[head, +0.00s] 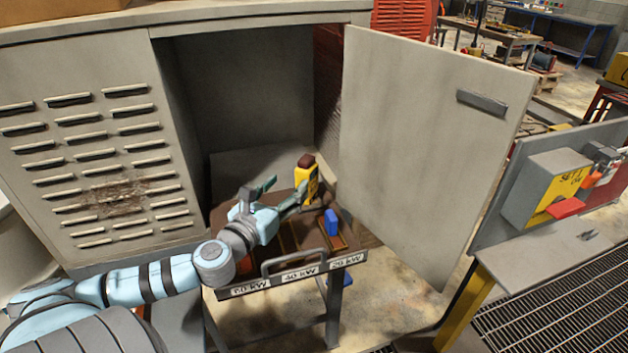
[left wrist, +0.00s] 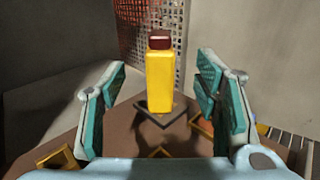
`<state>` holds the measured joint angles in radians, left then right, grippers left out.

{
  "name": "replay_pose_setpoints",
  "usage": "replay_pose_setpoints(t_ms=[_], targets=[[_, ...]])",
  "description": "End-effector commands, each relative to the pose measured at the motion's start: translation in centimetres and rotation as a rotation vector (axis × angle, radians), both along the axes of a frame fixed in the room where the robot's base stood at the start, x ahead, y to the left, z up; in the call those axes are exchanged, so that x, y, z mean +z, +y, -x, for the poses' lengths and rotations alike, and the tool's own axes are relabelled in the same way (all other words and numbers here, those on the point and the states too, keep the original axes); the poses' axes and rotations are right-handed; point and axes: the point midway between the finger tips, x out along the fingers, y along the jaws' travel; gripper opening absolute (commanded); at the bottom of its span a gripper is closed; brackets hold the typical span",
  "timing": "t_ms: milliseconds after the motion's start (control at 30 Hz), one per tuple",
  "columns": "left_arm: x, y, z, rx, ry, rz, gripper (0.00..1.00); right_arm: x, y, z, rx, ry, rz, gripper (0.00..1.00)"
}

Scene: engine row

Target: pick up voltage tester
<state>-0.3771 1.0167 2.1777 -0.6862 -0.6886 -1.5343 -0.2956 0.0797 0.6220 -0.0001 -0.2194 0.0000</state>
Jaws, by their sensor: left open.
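The voltage tester (head: 307,178) looks like a yellow upright block with a dark red-brown top. It stands on a brown tray table (head: 345,262) in front of the open cabinet. In the left wrist view the tester (left wrist: 159,82) is upright, centred between the fingers, on or in a dark square frame. My left gripper (head: 281,193) is open, its fingers pointing at the tester from the left. In the left wrist view the gripper (left wrist: 164,100) has a finger on each side, with gaps between them and the tester. My right gripper is not in view.
A blue block (head: 331,222) stands on the table near the tester. The table's front edge has a handle and kW labels (head: 300,275). The open cabinet door (head: 430,140) bounds the right side; the louvred panel (head: 95,150) is at left.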

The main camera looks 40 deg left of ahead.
Motion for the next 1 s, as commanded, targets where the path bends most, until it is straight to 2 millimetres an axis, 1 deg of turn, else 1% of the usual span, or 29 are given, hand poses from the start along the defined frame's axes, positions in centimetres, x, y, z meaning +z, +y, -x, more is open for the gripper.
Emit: replay_pose_setpoints(t_ms=[33, 133, 233, 367, 500, 600, 700, 833, 1000], targets=[[-0.2, 0.3, -1.0, 0.004, -0.008, 0.005, 0.57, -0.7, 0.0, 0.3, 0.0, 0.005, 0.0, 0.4], [-0.1, 0.9, -3.1, 0.009, -0.005, 0.006, 0.57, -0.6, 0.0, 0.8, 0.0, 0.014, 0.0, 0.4], [0.0, 1.2, -4.8, 0.007, -0.001, 0.003, 0.57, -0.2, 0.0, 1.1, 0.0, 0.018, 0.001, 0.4], [0.1, 1.2, -6.1, 0.004, -0.002, 0.003, 0.57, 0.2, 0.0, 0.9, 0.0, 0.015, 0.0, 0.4], [0.6, 1.1, -8.9, 0.001, -0.005, 0.01, 0.57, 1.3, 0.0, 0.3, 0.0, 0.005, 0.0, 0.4], [0.4, 1.5, -10.5, 0.0, -0.002, 0.006, 0.57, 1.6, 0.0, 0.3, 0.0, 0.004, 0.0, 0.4], [0.2, 1.5, -10.9, -0.002, 0.0, 0.002, 0.57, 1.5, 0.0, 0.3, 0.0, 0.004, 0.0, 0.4], [0.1, 1.5, -10.9, -0.003, 0.0, 0.0, 0.57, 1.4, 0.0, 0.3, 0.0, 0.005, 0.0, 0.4], [0.1, 1.5, -10.9, -0.003, 0.0, 0.0, 0.29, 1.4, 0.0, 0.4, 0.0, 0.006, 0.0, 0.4]])
